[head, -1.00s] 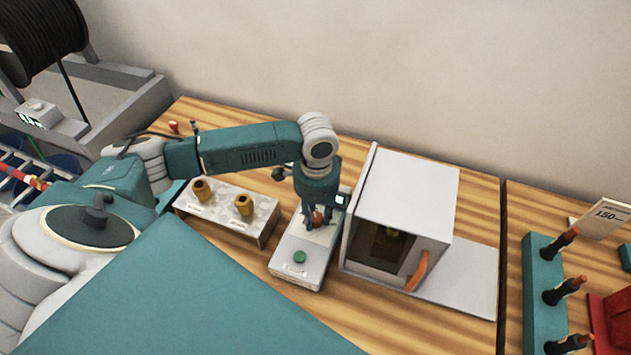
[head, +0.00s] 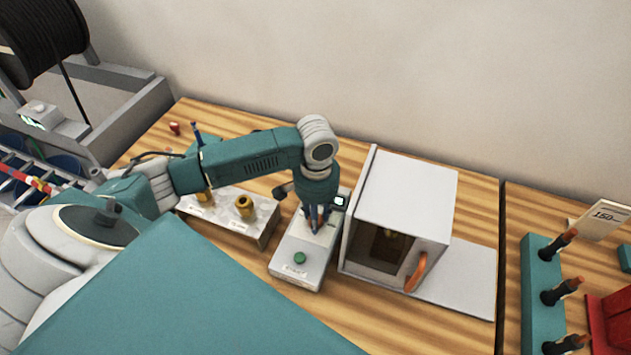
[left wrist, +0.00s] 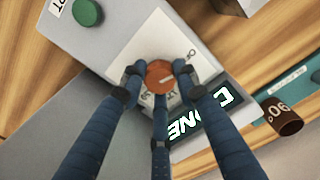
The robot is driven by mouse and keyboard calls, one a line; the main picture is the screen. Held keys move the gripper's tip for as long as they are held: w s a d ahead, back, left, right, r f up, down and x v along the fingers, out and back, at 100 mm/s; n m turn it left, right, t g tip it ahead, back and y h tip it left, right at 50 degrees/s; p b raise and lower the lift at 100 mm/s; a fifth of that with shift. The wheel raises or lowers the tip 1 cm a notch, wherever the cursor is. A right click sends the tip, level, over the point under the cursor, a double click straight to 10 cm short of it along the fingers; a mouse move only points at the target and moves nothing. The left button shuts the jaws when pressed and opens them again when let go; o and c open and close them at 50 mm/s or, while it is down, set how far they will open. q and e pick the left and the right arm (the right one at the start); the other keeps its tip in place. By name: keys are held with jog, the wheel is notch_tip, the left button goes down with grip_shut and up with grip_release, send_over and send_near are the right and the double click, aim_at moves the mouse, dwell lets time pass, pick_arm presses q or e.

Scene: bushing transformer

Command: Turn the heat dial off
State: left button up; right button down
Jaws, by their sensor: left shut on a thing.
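The heat dial is an orange round knob (left wrist: 160,76) on a white control box (head: 296,268). In the left wrist view the fingers of my left gripper (left wrist: 156,82) close around the knob from its sides. In the head view the left gripper (head: 314,222) points down at the box, and its fingers mostly hide the knob. A label plate with partly covered lettering lies under the knob. A lit display (left wrist: 203,112) beside it shows letters that are partly hidden by a finger. My right gripper is not in view.
A green button (head: 300,258) is on the near end of the box. A white oven-like cabinet (head: 408,190) with an orange handle stands close on the right. A stand with brown bushings (head: 244,206) is on the left.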

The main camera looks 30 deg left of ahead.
pick_arm(q)
jog(key=shift+w+r, duration=0.25)
jog(key=shift+w, duration=0.1)
jog(key=o, duration=1.2)
jog(key=shift+c, duration=0.2)
jog(key=shift+f, duration=0.1)
notch_tip(320, 180, up, 12)
jog(key=shift+s, duration=0.1)
